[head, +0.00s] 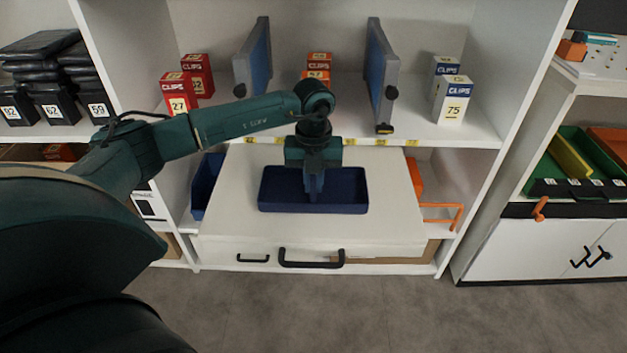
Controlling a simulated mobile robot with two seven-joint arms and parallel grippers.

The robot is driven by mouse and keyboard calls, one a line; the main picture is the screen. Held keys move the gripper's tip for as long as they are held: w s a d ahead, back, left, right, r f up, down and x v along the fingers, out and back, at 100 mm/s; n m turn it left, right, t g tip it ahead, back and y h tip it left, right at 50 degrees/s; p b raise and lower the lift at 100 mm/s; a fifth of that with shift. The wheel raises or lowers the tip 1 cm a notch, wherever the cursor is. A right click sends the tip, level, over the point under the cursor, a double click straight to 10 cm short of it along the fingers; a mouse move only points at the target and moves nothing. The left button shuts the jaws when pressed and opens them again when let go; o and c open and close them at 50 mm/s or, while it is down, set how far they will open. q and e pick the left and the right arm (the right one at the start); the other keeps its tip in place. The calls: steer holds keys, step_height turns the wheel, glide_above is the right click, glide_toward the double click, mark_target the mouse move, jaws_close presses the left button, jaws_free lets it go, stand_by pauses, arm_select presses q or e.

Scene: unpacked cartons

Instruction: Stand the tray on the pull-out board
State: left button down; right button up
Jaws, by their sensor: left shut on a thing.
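The dark blue tray (280,200) is at the middle of the white pull-out board (385,220), seen from above with its open side up. I cannot tell whether its underside rests on the board or is just above it. My left gripper (313,195) points straight down into the tray and is shut on it. The fingertips and the exact grip are mostly hidden by the gripper body and the tray. My right gripper is not in view.
Clip boxes, such as a red one (177,93) and a white one (453,100), stand on the shelf above, between upright dividers (382,75). A blue bin (207,185) is left of the board, an orange wire holder (443,213) right. The board is clear around the tray.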

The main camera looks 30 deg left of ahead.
arm_select(q)
steer(key=shift+f, duration=0.15)
steer(key=c, duration=1.5)
jaws_free()
steer(key=shift+o, duration=0.2)
